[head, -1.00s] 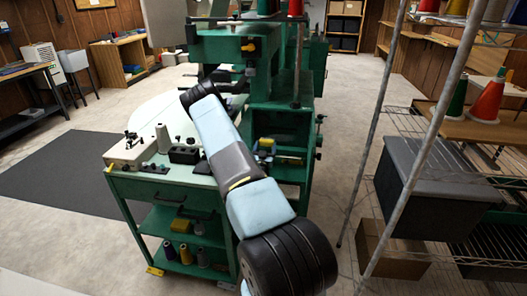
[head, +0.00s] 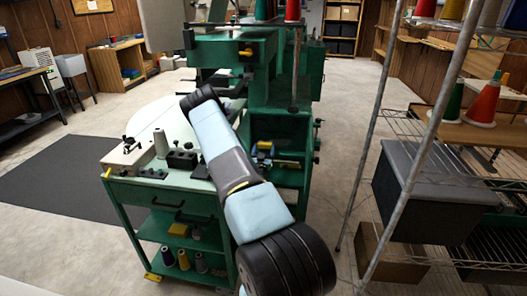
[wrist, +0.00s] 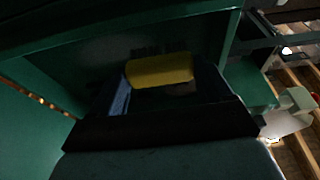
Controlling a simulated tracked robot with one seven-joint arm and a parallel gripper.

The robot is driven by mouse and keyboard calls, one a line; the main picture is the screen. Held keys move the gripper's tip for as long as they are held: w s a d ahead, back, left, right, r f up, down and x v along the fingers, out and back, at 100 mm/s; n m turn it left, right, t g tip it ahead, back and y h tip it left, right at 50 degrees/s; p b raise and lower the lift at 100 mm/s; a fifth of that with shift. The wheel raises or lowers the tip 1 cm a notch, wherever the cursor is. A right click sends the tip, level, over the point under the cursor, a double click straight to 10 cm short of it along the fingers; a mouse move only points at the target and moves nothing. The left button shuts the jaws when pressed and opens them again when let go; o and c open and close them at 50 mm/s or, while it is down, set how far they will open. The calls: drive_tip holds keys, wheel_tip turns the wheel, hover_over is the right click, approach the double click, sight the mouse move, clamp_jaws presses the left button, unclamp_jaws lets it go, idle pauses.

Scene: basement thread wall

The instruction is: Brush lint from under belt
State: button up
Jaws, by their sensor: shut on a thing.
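In the wrist view my gripper (wrist: 165,92) is shut on a yellow brush-like block (wrist: 160,71), which sits between its fingers. A dark fringe, perhaps bristles, shows faintly along the block's far side. The block is close to dark green machine panels (wrist: 50,70), in deep shadow; I cannot tell whether it touches them. I cannot make out the belt or any lint in either view.
A green trolley (head: 165,203) with a thread cone (head: 161,143) and small dark parts on top stands below my arm. A wire rack with a grey bin (head: 430,190) stands at right. Floor is open between machine and rack.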

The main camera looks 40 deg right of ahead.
drive_tip(key=shift+w+d, duration=0.55)
drive_tip(key=shift+d, duration=0.15)
idle(0.4)
drive_tip(key=shift+s+d, duration=0.55)
drive_tip(key=shift+s, duration=0.15)
drive_tip(key=shift+s+d, duration=0.5)
drive_tip(key=shift+s, duration=0.2)
drive_tip(key=shift+s+d, duration=1.75)
drive_tip(key=shift+s, duration=0.2)
drive_tip(key=shift+s+d, duration=1.7)
drive_tip(key=shift+s, duration=0.2)
drive_tip(key=shift+w+a, duration=1.3)
drive_tip(key=shift+w+a+r, duration=0.1)
drive_tip(key=shift+w+a, duration=0.6)
drive_tip(key=shift+w, duration=0.3)
drive_tip(key=shift+w+a+f, duration=0.1)
drive_tip(key=shift+w+a, duration=0.65)
drive_tip(key=shift+w, duration=0.2)
drive_tip(key=shift+w+a+r, duration=0.1)
drive_tip(key=shift+w+a, duration=0.6)
drive_tip(key=shift+w, duration=0.3)
drive_tip(key=shift+w+a, duration=1.05)
drive_tip(key=shift+w, duration=0.05)
drive_tip(key=shift+s, duration=0.1)
